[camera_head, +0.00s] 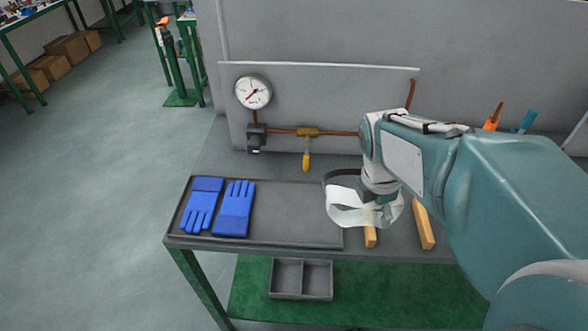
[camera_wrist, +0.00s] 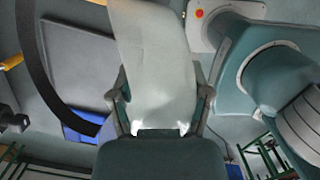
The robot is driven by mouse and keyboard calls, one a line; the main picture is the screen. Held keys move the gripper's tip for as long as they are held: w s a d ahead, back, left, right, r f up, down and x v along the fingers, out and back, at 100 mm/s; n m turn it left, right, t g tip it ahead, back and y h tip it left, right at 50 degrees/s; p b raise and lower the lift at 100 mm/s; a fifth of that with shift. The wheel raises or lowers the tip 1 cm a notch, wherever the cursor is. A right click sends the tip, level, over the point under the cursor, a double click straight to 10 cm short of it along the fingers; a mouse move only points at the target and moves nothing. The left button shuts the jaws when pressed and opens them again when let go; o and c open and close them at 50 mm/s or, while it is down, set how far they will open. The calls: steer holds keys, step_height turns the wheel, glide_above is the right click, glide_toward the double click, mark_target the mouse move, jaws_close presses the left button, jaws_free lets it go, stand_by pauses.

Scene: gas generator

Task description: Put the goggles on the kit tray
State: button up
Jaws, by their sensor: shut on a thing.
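The goggles (camera_head: 347,208) are a clear, whitish lens with a dark strap. They hang from my gripper (camera_head: 382,192) near the right end of the kit tray, and look to be above the bench; the exact height is hard to tell. In the wrist view the lens (camera_wrist: 155,55) sits between the fingers of my gripper (camera_wrist: 160,95), which is shut on it, and the black strap loops to the left. The kit tray (camera_head: 290,212) is a flat dark tray with blue gloves (camera_head: 235,208) on its left part. Its middle is bare; the goggles partly cover its right end.
Wooden blocks (camera_head: 424,224) stand on the bench to the right of the tray. Behind are a pressure gauge (camera_head: 253,92), a copper pipe and a yellow-handled valve (camera_head: 306,160) against a grey panel. A grey divided bin (camera_head: 301,279) sits on the green lower shelf.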

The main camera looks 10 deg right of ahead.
steer(key=w+a+f, duration=0.4)
steer(key=w+a, duration=0.2)
steer(key=a, duration=0.1)
glide_above(312, 228)
steer(key=f, duration=0.6)
steer(key=shift+s+a, duration=0.1)
steer(key=shift+a, duration=0.3)
step_height(312, 228, down, 3)
steer(key=shift+d+f, duration=0.1)
steer(key=shift+d, duration=0.05)
steer(key=o, duration=1.2)
step_height(312, 228, up, 12)
steer(key=a+f, duration=0.1)
steer(key=a, duration=0.1)
steer(key=s+d+r+m+t+y, duration=0.1)
steer(key=s+r+m+t, duration=0.4)
steer(key=s+r+m, duration=0.4)
steer(key=shift+s+d+m+t+y, duration=0.15)
steer(key=shift+s+m+t+y, duration=0.15)
steer(key=shift+s+m, duration=3.65)
